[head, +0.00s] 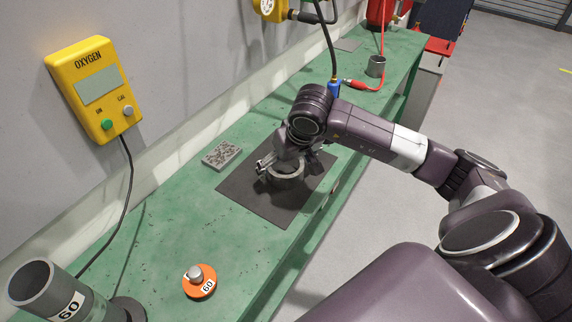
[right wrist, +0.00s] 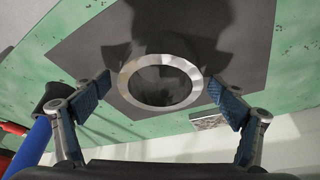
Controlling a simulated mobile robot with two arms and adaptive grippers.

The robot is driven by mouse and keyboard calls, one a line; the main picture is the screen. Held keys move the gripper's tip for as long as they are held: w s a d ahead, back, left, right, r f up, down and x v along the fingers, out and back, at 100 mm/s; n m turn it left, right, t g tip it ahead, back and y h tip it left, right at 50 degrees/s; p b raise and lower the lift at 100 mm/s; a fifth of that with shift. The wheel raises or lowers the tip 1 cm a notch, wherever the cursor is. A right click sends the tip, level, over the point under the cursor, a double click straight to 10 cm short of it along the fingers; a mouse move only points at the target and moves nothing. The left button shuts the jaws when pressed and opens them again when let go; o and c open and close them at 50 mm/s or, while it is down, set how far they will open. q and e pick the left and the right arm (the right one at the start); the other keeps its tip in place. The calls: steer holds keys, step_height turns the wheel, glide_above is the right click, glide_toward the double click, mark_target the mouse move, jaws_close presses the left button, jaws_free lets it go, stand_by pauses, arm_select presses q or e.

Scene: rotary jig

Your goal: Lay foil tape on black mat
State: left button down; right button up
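The foil tape, a silver ring (head: 286,179), is over the black mat (head: 241,187) on the green bench, near the mat's middle. It lies flat, with dark mat seen through its hole in the right wrist view (right wrist: 160,101). My right gripper (head: 287,161) is at the ring. Its two fingers are spread, one on each side of the ring, with a small gap to its rim in the right wrist view. I cannot tell for certain whether the ring fully touches the mat. My left gripper is not in view.
A grey speckled plate (head: 221,155) lies by the mat's far left edge. A metal cup (head: 376,66) and red and blue hose fittings are farther back. The bench between mat and disc is clear.

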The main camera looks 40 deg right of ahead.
steer(key=shift+r, duration=0.35)
steer(key=b+v, duration=0.1)
steer(key=v, duration=1)
steer(key=shift+s+r, duration=0.25)
